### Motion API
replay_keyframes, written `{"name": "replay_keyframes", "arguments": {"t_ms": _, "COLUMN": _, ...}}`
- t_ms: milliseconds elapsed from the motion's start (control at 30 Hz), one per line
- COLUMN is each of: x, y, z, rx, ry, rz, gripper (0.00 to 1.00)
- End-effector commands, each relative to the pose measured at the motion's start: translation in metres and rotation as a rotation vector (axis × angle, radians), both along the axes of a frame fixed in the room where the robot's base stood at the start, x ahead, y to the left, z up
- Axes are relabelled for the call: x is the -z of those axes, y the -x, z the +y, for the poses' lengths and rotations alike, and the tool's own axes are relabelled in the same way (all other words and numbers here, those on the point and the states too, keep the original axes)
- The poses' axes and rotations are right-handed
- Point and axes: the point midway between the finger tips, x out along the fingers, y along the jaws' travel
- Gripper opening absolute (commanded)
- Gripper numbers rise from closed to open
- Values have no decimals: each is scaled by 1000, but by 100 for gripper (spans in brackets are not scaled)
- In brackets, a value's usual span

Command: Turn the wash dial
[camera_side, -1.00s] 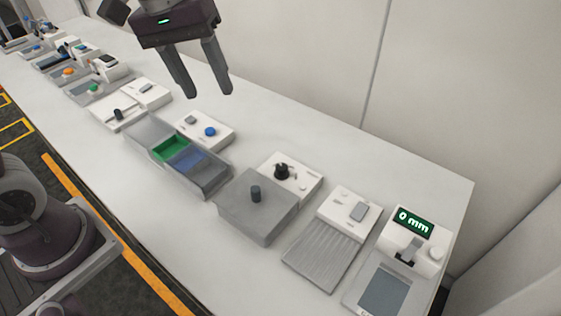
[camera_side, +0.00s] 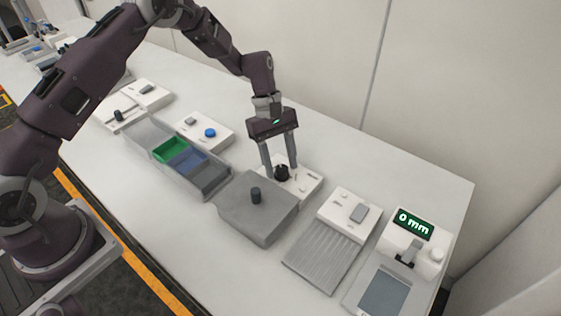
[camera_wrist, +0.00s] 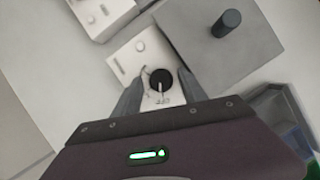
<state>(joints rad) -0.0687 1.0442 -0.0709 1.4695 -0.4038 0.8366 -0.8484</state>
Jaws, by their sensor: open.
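The black dial (camera_side: 282,173) sits on a white panel (camera_side: 307,181) behind a grey box with a dark knob. I take it as the wash dial; its label is too small to read. In the wrist view the dial (camera_wrist: 161,80) is round and black with a pale pointer line toward the bottom of the picture. My gripper (camera_side: 281,170) points down over the dial, its fingers open on either side of it. In the wrist view the fingers (camera_wrist: 158,88) flank the dial with gaps showing. I cannot tell whether either finger touches it.
The grey box (camera_side: 240,215) with its upright knob (camera_side: 256,194) stands directly in front of the dial panel. A tray with green and blue compartments (camera_side: 142,131) lies to the left. A ribbed unit (camera_side: 322,256) and a "0 mm" display (camera_side: 414,223) are to the right.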

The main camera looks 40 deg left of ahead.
Motion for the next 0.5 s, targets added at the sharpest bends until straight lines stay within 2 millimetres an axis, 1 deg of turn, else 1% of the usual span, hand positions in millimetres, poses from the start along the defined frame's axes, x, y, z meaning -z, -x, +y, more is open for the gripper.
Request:
{"name": "replay_keyframes", "arguments": {"t_ms": 167, "x": 0, "y": 0, "z": 0, "rx": 1, "ry": 0, "rz": 0, "gripper": 50}}
{"name": "replay_keyframes", "arguments": {"t_ms": 200, "x": 0, "y": 0, "z": 0, "rx": 1, "ry": 0, "rz": 0, "gripper": 48}}
{"name": "replay_keyframes", "arguments": {"t_ms": 267, "x": 0, "y": 0, "z": 0, "rx": 1, "ry": 0, "rz": 0, "gripper": 36}}
{"name": "replay_keyframes", "arguments": {"t_ms": 300, "x": 0, "y": 0, "z": 0, "rx": 1, "ry": 0, "rz": 0, "gripper": 28}}
{"name": "replay_keyframes", "arguments": {"t_ms": 433, "x": 0, "y": 0, "z": 0, "rx": 1, "ry": 0, "rz": 0, "gripper": 2}}
{"name": "replay_keyframes", "arguments": {"t_ms": 467, "x": 0, "y": 0, "z": 0, "rx": 1, "ry": 0, "rz": 0, "gripper": 0}}
{"name": "replay_keyframes", "arguments": {"t_ms": 500, "x": 0, "y": 0, "z": 0, "rx": 1, "ry": 0, "rz": 0, "gripper": 0}}
